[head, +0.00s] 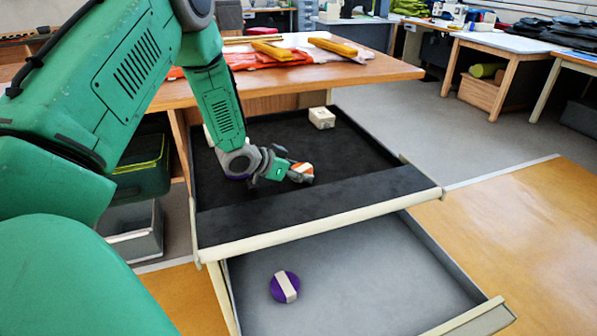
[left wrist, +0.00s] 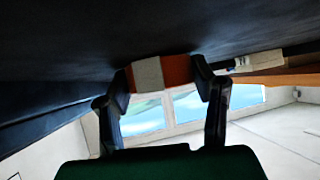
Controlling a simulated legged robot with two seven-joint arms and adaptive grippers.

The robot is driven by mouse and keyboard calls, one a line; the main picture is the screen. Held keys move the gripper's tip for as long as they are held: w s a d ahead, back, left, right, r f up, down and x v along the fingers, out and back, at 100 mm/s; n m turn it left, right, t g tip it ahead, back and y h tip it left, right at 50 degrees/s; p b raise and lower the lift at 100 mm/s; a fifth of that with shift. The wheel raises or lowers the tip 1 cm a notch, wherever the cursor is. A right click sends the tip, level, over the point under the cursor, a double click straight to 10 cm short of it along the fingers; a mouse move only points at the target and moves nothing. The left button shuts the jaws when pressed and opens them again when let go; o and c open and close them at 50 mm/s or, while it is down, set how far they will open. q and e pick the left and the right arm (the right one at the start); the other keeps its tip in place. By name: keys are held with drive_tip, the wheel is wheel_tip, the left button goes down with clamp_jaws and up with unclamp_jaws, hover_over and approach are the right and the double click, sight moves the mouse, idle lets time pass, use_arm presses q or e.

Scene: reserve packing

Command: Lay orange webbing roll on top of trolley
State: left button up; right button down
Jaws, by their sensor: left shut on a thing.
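The orange webbing roll (head: 306,168) has a white band and is gripped by my left gripper (head: 296,172). It is low over the black upper tray of the trolley (head: 320,213), near the tray's middle. In the left wrist view the roll (left wrist: 180,71) sits between the two fingers of the left gripper (left wrist: 162,80), against or very near the dark tray surface; I cannot tell whether it touches. My right gripper is not in view.
A purple roll (head: 278,287) with a white band lies on the grey lower level (head: 360,285). A wooden table (head: 385,72) with orange cloth stands behind. The upper tray's right side is clear.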

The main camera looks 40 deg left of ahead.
use_arm(q)
drive_tip(key=o, duration=1.2)
drive_tip(key=shift+s+d+f, duration=0.3)
drive_tip(key=shift+s+f, duration=0.1)
drive_tip(key=shift+f, duration=0.2)
drive_tip(key=shift+c, duration=0.2)
drive_tip(key=shift+w+r+p, duration=0.15)
drive_tip(key=shift+r+p, duration=0.2)
drive_tip(key=shift+r, duration=0.2)
drive_tip(key=p+v, duration=0.1)
drive_tip(key=v, duration=0.4)
drive_tip(key=p+v, duration=0.1)
drive_tip(key=v, duration=0.5)
drive_tip(key=shift+w+a+r, duration=0.2)
drive_tip(key=shift+w+r, duration=0.05)
drive_tip(key=shift+s+a+r, duration=0.15)
drive_tip(key=shift+s, duration=0.2)
drive_tip(key=shift+a, duration=0.1)
drive_tip(key=shift+s, duration=0.1)
